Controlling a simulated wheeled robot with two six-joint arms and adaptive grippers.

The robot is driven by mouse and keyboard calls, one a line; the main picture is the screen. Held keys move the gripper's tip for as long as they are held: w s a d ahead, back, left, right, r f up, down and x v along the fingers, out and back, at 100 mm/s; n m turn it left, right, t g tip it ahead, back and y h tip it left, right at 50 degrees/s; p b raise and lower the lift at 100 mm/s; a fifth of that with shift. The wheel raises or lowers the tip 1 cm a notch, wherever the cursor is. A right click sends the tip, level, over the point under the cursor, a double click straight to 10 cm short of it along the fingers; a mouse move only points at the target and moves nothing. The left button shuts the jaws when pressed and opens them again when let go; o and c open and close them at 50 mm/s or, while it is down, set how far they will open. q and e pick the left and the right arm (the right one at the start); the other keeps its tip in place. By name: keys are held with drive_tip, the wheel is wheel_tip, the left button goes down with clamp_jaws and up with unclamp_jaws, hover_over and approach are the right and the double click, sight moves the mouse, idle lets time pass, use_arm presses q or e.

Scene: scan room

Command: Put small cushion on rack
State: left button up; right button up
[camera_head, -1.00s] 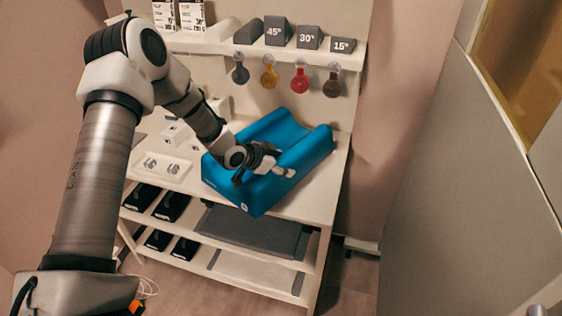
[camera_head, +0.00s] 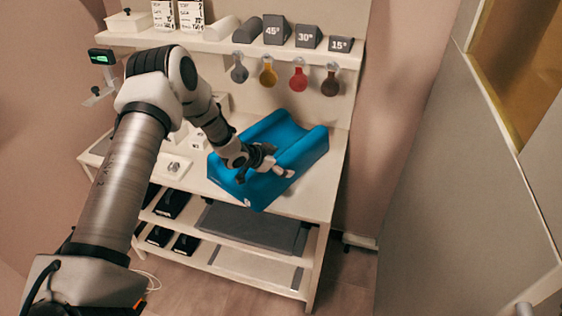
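The small cushion (camera_head: 303,152) is a blue, trough-shaped block with raised sides. It lies tilted across the picture over the right part of the white rack's top (camera_head: 322,184). Whether its underside touches the top is hard to tell. My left gripper (camera_head: 272,164) reaches in from the left to the near part of the cushion and appears shut on it. The fingertips are small and partly blend with the cushion. My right gripper is out of view.
The upper shelf (camera_head: 220,43) carries grey wedges marked 45°, 30° and 15° (camera_head: 340,45). Several coloured paddles hang below it, such as a red one (camera_head: 299,80). Lower shelves hold black items (camera_head: 172,204) and a grey pad (camera_head: 250,226). A grey panel (camera_head: 455,200) stands at right.

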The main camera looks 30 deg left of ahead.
use_arm(q)
drive_tip(key=v, duration=1.2)
drive_tip(key=shift+a+r, duration=0.1)
drive_tip(key=shift+w, duration=0.1)
